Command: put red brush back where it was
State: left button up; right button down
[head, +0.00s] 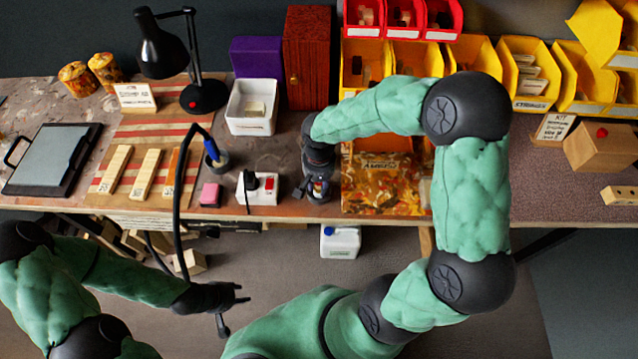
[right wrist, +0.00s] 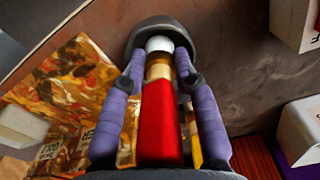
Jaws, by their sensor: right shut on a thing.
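The red brush (right wrist: 160,115) lies between the two fingers of my right gripper (right wrist: 160,85) in the right wrist view. It has a red handle, a gold band and a white tip. The tip end lies against or over a dark grey rounded thing (right wrist: 150,32); I cannot tell whether it is inside it. In the head view my right gripper (head: 318,185) points down near the bench's front edge, between the white switch box and the patterned mat, and mostly hides the brush. My left gripper (head: 234,306) is open and empty, in front of the bench and below its top.
The white box with a red switch (head: 262,190) stands just left of my right gripper. The patterned orange mat (head: 385,188) lies to its right. A white tray (head: 252,106), a purple box (head: 257,58) and a red-brown cabinet (head: 308,58) stand behind. A black lamp (head: 165,50) stands further left.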

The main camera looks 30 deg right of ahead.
jog(key=shift+f, duration=0.1)
jog(key=shift+f, duration=0.15)
jog(key=c, duration=0.9)
grip_release()
jog(key=shift+c, duration=0.2)
notch_tip(320, 180, up, 12)
jog(key=p, duration=0.4)
jog(key=shift+r, duration=0.25)
